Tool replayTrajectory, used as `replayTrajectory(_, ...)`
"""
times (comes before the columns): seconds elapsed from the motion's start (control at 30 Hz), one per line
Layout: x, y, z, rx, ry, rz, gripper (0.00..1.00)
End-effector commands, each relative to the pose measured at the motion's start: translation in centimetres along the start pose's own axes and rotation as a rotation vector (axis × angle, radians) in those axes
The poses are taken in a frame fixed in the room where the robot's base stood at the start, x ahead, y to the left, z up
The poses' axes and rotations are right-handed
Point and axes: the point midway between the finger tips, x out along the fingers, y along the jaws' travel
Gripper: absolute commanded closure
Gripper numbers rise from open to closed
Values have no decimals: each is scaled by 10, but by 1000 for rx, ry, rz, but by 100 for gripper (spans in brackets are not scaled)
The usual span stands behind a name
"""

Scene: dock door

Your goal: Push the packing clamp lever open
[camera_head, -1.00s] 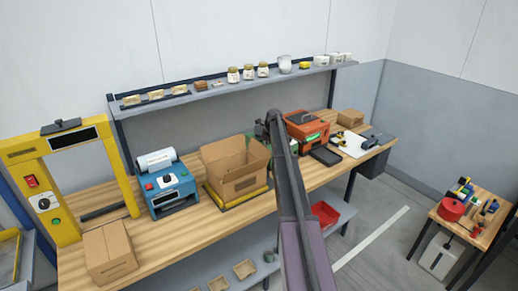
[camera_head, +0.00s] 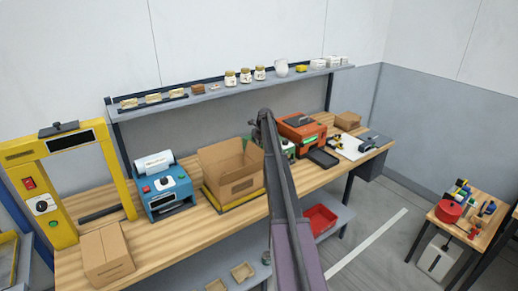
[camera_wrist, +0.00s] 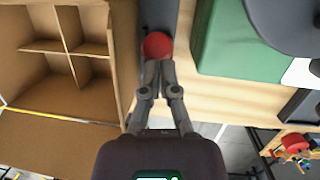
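A round red knob (camera_wrist: 157,45) shows in the wrist view, over a dark grey strip (camera_wrist: 158,14). It looks like the end of the clamp lever, but the clamp's body cannot be made out. My gripper (camera_wrist: 159,66) has its two fingers drawn together, with nothing visible between them. The fingertips are right at the near edge of the knob; whether they touch it I cannot tell. In the head view my arm covers this spot, and my gripper (camera_head: 264,120) shows only as a dark end between the open carton and the orange machine.
The open, divided carton (camera_wrist: 60,128) is close on the left and a green block (camera_wrist: 225,45) close on the right. The orange machine (camera_head: 302,128) and a dark tray (camera_head: 323,157) stand farther right on the bench. A shelf (camera_head: 215,92) with jars runs behind.

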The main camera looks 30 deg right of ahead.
Motion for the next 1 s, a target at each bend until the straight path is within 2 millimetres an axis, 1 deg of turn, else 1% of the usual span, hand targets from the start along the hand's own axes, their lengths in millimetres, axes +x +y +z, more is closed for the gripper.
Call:
replayTrajectory(0.37, 0, 0, 2, 0, -4, 0, 100)
replayTrajectory(0.57, -2, 0, 2, -1, -4, 0, 100)
replayTrajectory(0.77, -13, 0, -3, 0, -3, 0, 100)
replayTrajectory(1.0, -34, 0, -11, -1, -4, 0, 100)
